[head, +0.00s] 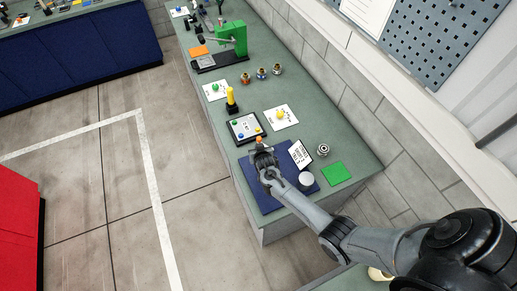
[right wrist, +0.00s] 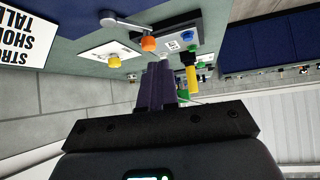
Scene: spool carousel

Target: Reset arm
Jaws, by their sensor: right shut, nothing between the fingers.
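My right arm reaches in from the lower right in the head view. My right gripper (head: 262,152) is over the bench, near the far edge of the dark blue mat (head: 255,189). In the right wrist view its dark fingers (right wrist: 160,82) are together with nothing between them. An orange ball (head: 259,139) shows just beyond the fingertips in the head view. In the right wrist view the orange ball (right wrist: 149,43) is at the end of a grey rod, apart from the fingers. My left gripper is not in view.
A dark panel (head: 234,135) with coloured knobs and a yellow-topped post (head: 231,98) stand beyond the gripper. A sign (head: 300,154), white cylinder (head: 306,179), metal ring (head: 323,149) and green square (head: 335,175) are to the right. A green press (head: 234,38) stands farther back.

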